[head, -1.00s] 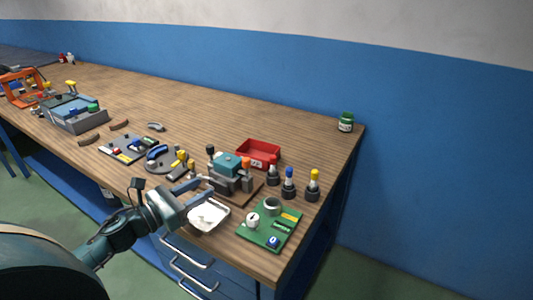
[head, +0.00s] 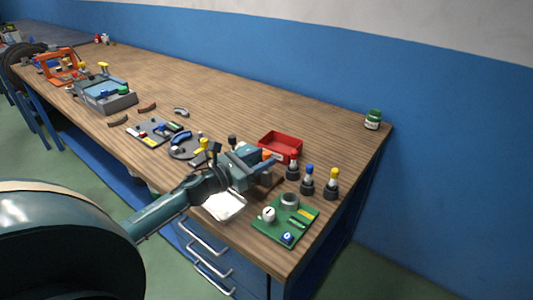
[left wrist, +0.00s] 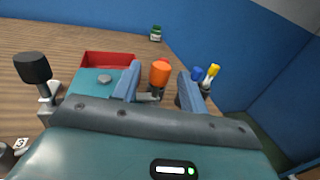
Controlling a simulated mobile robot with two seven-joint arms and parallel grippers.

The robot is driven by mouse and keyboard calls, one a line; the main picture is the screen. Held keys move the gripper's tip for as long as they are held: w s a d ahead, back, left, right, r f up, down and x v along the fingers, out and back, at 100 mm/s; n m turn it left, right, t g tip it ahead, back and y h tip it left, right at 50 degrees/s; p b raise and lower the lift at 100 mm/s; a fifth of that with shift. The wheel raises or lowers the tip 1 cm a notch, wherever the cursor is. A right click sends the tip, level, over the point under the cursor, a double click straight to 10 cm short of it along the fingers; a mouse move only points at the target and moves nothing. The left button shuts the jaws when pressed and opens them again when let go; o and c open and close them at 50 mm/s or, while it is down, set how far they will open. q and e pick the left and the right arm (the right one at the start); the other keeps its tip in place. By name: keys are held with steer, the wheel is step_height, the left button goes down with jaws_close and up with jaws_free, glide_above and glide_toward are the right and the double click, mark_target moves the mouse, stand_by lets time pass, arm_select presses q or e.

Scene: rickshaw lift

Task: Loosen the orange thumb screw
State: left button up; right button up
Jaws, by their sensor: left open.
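The orange thumb screw (left wrist: 160,72) shows in the left wrist view between the two blue fingers of my left gripper (left wrist: 159,78). The fingers are open, with a gap on each side of the orange head. In the head view the screw (head: 267,154) is a small orange patch beside the fingers of the left gripper (head: 260,158). The teal and grey fixture block (left wrist: 103,78) that carries the screw is mostly hidden by my gripper and wrist. My right gripper is in neither view.
A red bin (head: 282,145) stands behind the fixture. Several dark holders with coloured tops, one blue (head: 308,178), stand to the right. A black-knobbed lever (left wrist: 33,70) rises at left in the wrist view.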

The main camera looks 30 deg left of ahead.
arm_select(q)
steer(key=shift+x, duration=1.2)
steer(key=shift+c, duration=0.2)
jaws_close()
